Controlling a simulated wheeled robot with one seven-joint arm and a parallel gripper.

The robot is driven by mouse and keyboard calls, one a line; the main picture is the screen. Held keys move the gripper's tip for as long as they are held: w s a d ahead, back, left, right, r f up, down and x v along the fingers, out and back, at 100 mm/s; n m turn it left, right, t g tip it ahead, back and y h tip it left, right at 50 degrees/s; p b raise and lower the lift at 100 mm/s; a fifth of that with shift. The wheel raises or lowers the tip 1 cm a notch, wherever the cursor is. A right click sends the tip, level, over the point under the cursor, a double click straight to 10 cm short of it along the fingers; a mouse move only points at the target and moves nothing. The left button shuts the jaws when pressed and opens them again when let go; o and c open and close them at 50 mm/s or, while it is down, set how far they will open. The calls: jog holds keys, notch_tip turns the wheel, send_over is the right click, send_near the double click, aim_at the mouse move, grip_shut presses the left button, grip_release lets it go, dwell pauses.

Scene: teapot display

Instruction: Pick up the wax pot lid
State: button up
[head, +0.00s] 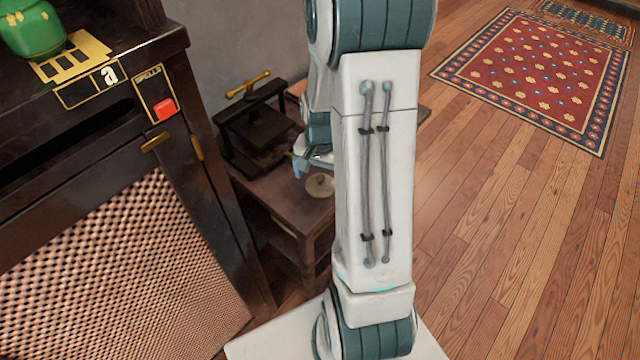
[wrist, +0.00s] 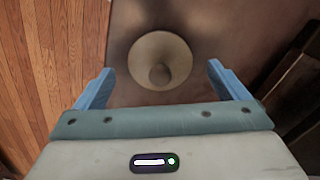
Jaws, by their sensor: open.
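The wax pot lid (wrist: 160,50) is a round, tan disc with a darker knob in its middle. It lies on the brown table top, between and beyond my fingertips in the wrist view. In the head view the lid (head: 320,185) shows near the front of the small wooden table (head: 268,192). My gripper (wrist: 160,80) is open and empty, its blue fingers spread wider than the lid. In the head view my gripper (head: 307,166) is just behind the lid and partly hidden by my arm. The height between fingers and lid is hard to tell.
A black press with a brass handle (head: 252,115) stands on the table behind and left of the lid. A dark cabinet (head: 110,150) with a green pot (head: 32,30) on top is at the left. Open wood floor (head: 490,220) and a red rug (head: 535,75) lie to the right.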

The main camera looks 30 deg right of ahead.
jog(key=shift+f, duration=0.6)
jog(key=c, duration=1)
jog(key=shift+c, duration=0.2)
jog(key=shift+r, duration=0.2)
